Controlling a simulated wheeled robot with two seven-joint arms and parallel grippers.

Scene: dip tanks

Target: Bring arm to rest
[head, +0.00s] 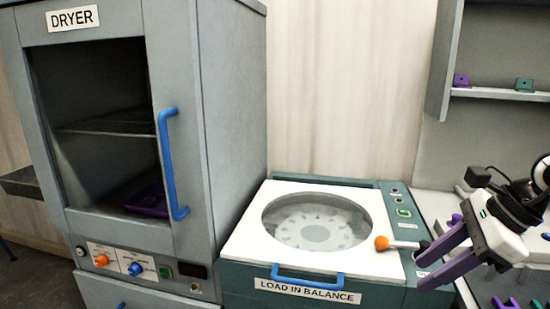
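My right gripper (423,272) reaches in from the right, with two purple fingers pointing left and spread apart. No object shows between them. It is in front of the right edge of the centrifuge (232,272), close to a lever with an orange ball (382,243); I cannot tell if a finger touches the lever. My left gripper is not in view.
A grey dryer (232,120) with a blue handle (168,165) stands at left, a purple tray (147,201) inside. The centrifuge's white lid (250,232) is down. A shelf (500,94) at upper right holds a purple block (461,80) and a teal block (524,84).

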